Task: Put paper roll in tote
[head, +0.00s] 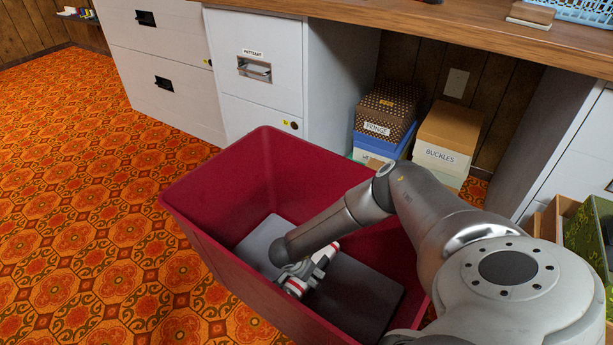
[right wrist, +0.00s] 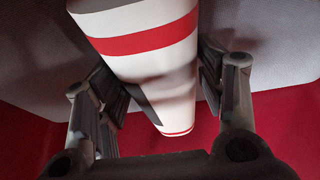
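The paper roll (right wrist: 140,70) is white with red bands. It lies between the two fingers of my right gripper (right wrist: 165,90), whose pads appear to press on both its sides. In the head view the roll (head: 296,287) is inside the red tote (head: 218,236), tilted, close above the grey panel on the tote's floor; whether it touches the floor I cannot tell. My right gripper (head: 300,273) reaches down into the tote, and my arm hides part of the tote's right side. My left gripper is not in view.
Grey filing cabinets (head: 258,65) stand behind the tote under a wooden counter (head: 450,27). Labelled boxes (head: 447,140) are stacked between the cabinets. A green patterned box (head: 590,240) is at the far right. Orange patterned carpet (head: 80,200) is clear at left.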

